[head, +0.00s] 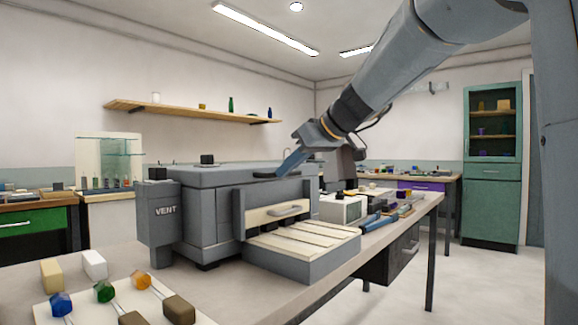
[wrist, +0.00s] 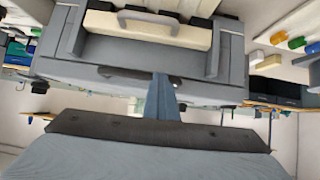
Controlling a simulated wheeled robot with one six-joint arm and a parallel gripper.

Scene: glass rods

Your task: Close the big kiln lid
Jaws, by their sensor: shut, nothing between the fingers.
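The big kiln (head: 205,215) is a grey box on the near bench, marked VENT on its left side part. Its grey lid (head: 215,174) lies flat, or nearly so, across the top; I cannot tell whether a thin gap stays under it. A dark lid handle (head: 277,174) is at the lid's front right; it also shows in the wrist view (wrist: 138,76). My gripper (head: 286,170) is shut and empty, its blue-grey fingers pointing down to the lid beside that handle. In the wrist view the fingers (wrist: 163,82) overlap the handle's right end; contact is unclear.
A cream front panel with a handle (head: 290,211) and a slatted shelf (head: 300,237) stand before the kiln. A small white box (head: 343,209) and blue-handled tools (head: 378,221) lie to its right. Coloured glass pieces (head: 104,291) lie at the near left.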

